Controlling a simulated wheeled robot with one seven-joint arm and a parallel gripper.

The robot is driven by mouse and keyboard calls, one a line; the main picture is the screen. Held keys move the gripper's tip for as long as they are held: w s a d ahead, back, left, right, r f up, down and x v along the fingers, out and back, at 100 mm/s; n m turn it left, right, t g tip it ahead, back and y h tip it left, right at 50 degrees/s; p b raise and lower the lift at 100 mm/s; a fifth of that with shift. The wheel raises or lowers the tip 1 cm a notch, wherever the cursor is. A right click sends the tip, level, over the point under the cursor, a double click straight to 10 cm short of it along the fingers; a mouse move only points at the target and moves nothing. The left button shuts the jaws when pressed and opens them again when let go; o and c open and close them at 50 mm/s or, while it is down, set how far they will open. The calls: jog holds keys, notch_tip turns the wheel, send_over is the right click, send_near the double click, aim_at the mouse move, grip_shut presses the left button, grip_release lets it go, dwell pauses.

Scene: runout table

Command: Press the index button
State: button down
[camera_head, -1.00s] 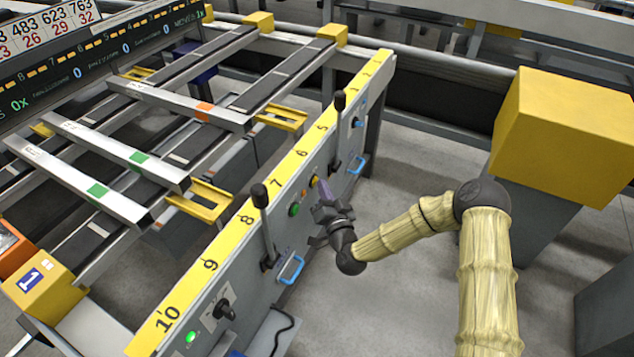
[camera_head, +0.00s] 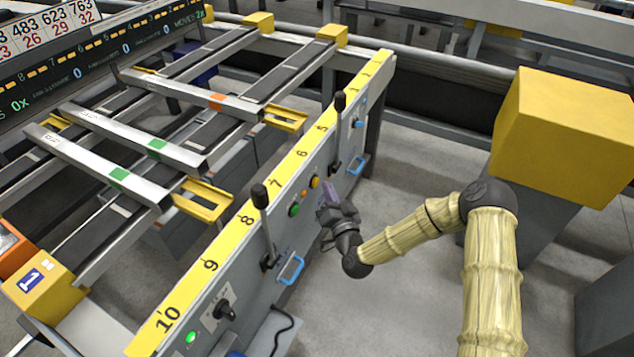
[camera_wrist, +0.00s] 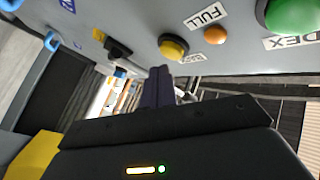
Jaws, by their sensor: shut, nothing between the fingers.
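The green index button (camera_head: 294,210) sits on the grey front panel (camera_head: 325,165) of the runout table. In the wrist view the green button (camera_wrist: 290,14) is at the top right, beside a partly cut label ending in "DEX". My gripper (camera_head: 329,190) is in front of the panel, to the right of the green button and apart from it. In the wrist view the dark fingers (camera_wrist: 159,86) are together and empty, below a yellow button (camera_wrist: 173,46).
A small orange lamp (camera_wrist: 215,35) by a "FULL" label lies between the two buttons. Black levers (camera_head: 262,215) and blue handles (camera_head: 291,269) stick out of the panel. A yellow-topped block (camera_head: 565,130) stands right. Bars with green marks (camera_head: 118,174) lie across the rails.

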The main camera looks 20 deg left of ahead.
jog(key=shift+d, duration=0.15)
jog(key=d, duration=0.4)
jog(key=shift+s+d, duration=0.2)
jog(key=shift+d, duration=0.15)
dwell(0.9)
